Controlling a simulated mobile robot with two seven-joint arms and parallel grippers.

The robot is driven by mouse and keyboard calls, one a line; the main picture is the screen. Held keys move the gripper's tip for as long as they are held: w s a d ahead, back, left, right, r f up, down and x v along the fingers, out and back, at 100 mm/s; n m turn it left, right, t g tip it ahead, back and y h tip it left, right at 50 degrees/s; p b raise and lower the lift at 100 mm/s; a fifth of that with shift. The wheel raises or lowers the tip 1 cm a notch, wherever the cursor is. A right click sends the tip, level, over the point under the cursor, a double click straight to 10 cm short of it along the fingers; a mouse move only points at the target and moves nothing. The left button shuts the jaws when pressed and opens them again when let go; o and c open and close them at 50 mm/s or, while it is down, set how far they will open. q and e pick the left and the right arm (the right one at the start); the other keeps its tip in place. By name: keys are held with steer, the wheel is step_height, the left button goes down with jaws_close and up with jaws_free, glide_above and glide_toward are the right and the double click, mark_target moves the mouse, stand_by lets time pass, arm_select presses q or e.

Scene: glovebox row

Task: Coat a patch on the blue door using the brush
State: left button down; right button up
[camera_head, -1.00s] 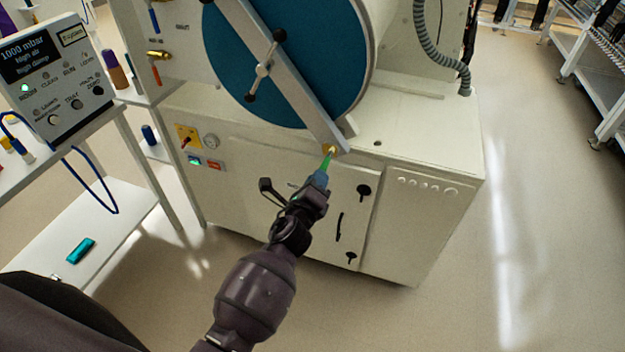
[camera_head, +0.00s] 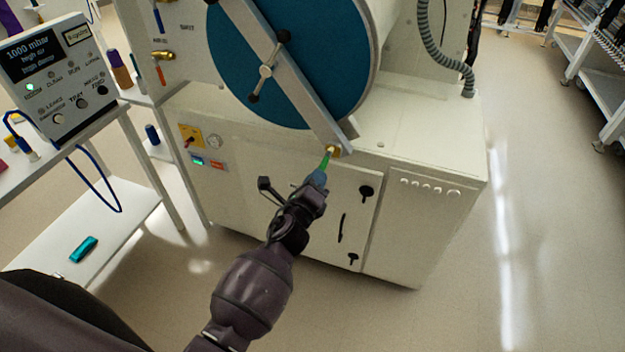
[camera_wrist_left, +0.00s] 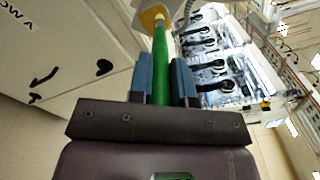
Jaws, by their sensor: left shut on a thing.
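The blue door (camera_head: 290,65) is a large round disc on the front of the white cabinet, crossed by a diagonal grey bar with a handle. My left gripper (camera_head: 318,180) is below the bar's lower end, shut on the brush (camera_head: 325,162). In the left wrist view, the brush's green handle (camera_wrist_left: 161,60) runs between the blue fingers of the left gripper (camera_wrist_left: 160,82). Its yellowish tip (camera_wrist_left: 150,18) points away from the gripper, near a pale part. In the head view the tip is near the bar's lower end; contact cannot be told. My right gripper is not in view.
The white cabinet (camera_head: 430,230) fills the middle. A control box (camera_head: 60,80) stands on a bench at left, with a blue cable (camera_head: 100,180) hanging down. A teal object (camera_head: 83,249) lies on the lower shelf. Racks (camera_head: 600,70) stand at upper right; floor at right is clear.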

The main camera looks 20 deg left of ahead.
arm_select(q)
steer(key=shift+d, duration=0.2)
stand_by(2.5)
steer(key=s, duration=0.6)
steer(key=shift+a, duration=0.15)
stand_by(0.4)
steer(key=shift+s, duration=0.1)
steer(key=shift+s, duration=1.35)
steer(key=shift+r, duration=0.1)
